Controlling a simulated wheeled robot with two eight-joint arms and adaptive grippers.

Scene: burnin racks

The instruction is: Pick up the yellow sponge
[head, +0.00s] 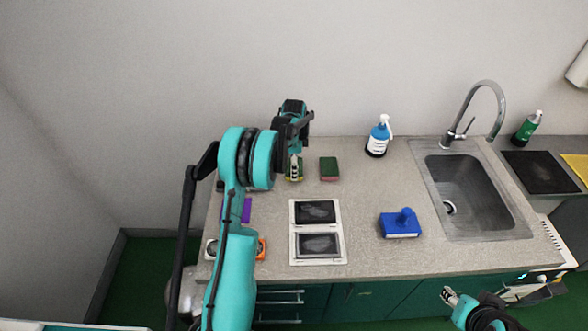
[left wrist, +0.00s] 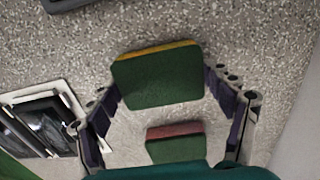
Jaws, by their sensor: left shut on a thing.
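The yellow sponge (head: 300,172) has a green top and a yellow edge. It sits at the back left of the counter in the head view, partly hidden by my left gripper (head: 294,168). In the left wrist view the yellow sponge (left wrist: 158,80) lies between the two fingers of my left gripper (left wrist: 165,88), with the pads against its sides. I cannot tell whether it is clear of the counter. My right gripper (head: 449,297) is empty in front of the counter at the lower right; its opening is too small to judge.
A red-edged green sponge (head: 329,169) lies just right of the yellow one. The sink (head: 470,190) is at right.

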